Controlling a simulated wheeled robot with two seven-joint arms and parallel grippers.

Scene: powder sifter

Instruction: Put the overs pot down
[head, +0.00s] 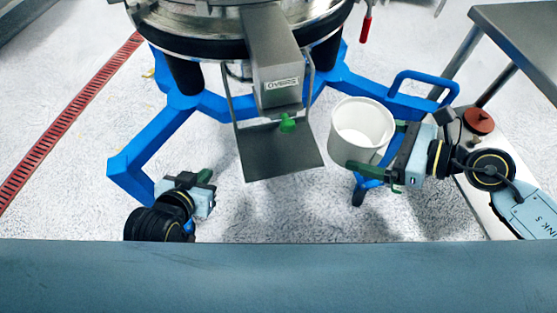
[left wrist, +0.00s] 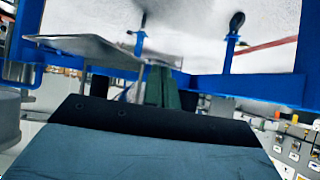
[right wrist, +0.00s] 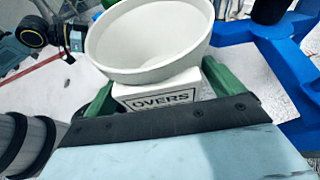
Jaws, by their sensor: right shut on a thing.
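The overs pot (head: 350,120) is a white, open-topped round pot, upright in the head view and to the right of the grey shelf plate (head: 270,160). My right gripper (head: 378,148) is shut on it from the right, with a green finger on each side. In the right wrist view the pot (right wrist: 150,40) shows an OVERS label (right wrist: 163,100) on a block between the fingers. The pot appears held clear of the plate. My left gripper (head: 207,178) is shut and empty, left of the plate; its green fingers (left wrist: 162,85) are together in the left wrist view.
Blue frame legs (head: 150,150) spread on both sides. A bench (head: 530,35) and a reddish-brown round thing (head: 479,121) are at the right. The bare plate is clear.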

